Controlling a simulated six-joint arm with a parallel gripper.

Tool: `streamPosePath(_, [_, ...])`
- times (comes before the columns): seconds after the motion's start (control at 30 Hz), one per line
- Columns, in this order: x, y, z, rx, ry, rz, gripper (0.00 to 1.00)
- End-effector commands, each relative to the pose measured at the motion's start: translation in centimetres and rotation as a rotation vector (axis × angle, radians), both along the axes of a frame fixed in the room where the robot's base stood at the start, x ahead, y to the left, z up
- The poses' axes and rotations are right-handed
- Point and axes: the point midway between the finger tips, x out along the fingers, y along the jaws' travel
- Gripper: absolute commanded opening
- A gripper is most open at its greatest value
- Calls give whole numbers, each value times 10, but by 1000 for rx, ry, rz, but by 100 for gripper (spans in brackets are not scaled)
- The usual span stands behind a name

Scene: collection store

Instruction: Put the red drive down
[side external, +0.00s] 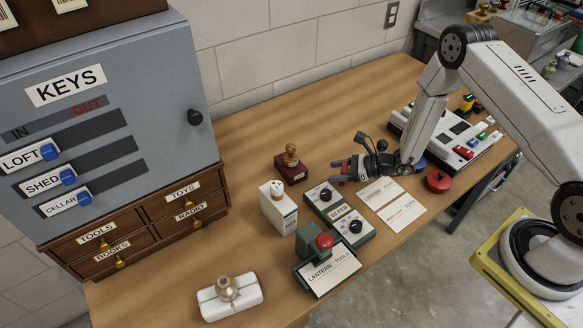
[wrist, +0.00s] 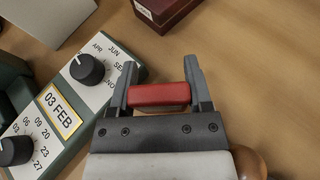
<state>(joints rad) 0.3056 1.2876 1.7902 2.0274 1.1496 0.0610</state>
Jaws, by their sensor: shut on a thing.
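The red drive (wrist: 160,95) is a small red block. It lies crosswise between the two grey fingers of my gripper (wrist: 159,92), which is shut on it in the wrist view. In the side view my gripper (side external: 338,171) is low over the wooden table, just behind the date device and right of the wooden stamp. I cannot tell whether the drive touches the table.
The green date device (side external: 340,212), with dials and "03 FEB", is close by my gripper. A dark red box with a wooden stamp (side external: 291,165) stands left. White cards (side external: 380,192), a red round object (side external: 438,181) and a white panel (side external: 440,130) lie right. Bare table (side external: 290,110) lies behind.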

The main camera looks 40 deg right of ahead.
Motion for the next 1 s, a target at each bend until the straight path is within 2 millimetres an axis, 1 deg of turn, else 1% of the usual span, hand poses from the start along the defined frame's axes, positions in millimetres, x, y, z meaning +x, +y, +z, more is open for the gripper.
streamPosePath(0.67, [-1,0,-14,-5,5,0,4])
streamPosePath(0.7, [-1,0,-14,-5,5,0,77])
streamPosePath(0.73, [-1,1,-14,-5,6,1,79])
streamPosePath(1.0, [-3,3,-15,-5,8,6,79])
